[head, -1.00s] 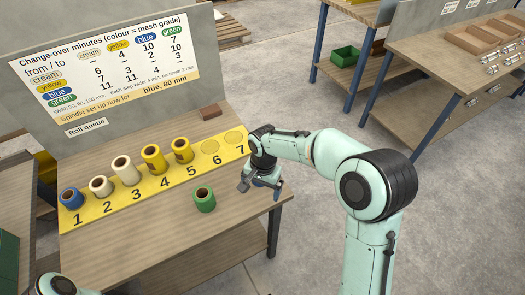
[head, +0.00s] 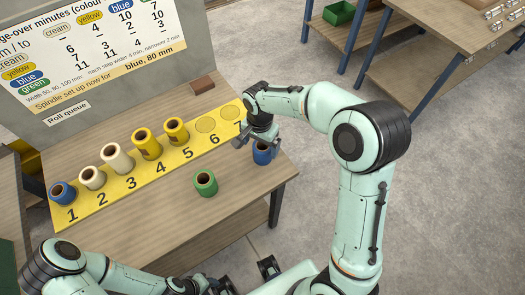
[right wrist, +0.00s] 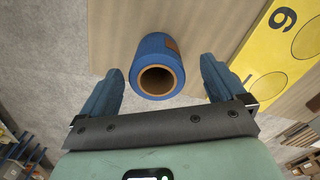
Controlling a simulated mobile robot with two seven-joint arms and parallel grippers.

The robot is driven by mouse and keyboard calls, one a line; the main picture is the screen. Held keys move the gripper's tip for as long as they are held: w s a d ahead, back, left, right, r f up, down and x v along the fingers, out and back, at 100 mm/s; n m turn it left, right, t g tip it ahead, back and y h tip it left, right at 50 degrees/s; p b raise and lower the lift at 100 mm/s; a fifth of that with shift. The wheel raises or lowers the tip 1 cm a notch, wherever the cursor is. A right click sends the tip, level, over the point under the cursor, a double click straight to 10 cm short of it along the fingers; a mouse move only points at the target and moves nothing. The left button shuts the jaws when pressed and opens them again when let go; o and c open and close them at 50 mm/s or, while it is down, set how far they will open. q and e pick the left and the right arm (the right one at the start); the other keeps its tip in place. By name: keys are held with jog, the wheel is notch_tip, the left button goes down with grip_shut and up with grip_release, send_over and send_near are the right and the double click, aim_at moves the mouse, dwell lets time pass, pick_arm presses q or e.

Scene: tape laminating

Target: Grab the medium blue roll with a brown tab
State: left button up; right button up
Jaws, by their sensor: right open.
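A blue roll (head: 262,153) stands on the table near its right edge, just below my right gripper (head: 258,138). In the right wrist view the blue roll (right wrist: 156,68) shows a brown tab (right wrist: 172,45) on its side and a brown core. My right gripper's fingers are open, one on each side of the roll with gaps, not closed on it. Another blue roll (head: 63,194) stands at slot 1 of the yellow strip; no tab can be made out on it. My left arm is at the bottom left, its gripper (head: 220,285) partly cut off by the lower edge.
The yellow strip (head: 118,187) also holds cream rolls (head: 117,157) and yellow rolls (head: 147,144); slots 6 and 7 are empty. A green roll (head: 205,183) stands on bare table in front. A brown block (head: 202,85) lies behind, before the sign board (head: 110,55).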

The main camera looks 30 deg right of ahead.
jog(key=f, duration=0.5)
jog(key=shift+s+d, duration=0.15)
jog(key=shift+d, duration=0.05)
jog(key=c, duration=1.1)
jog(key=shift+r, duration=0.15)
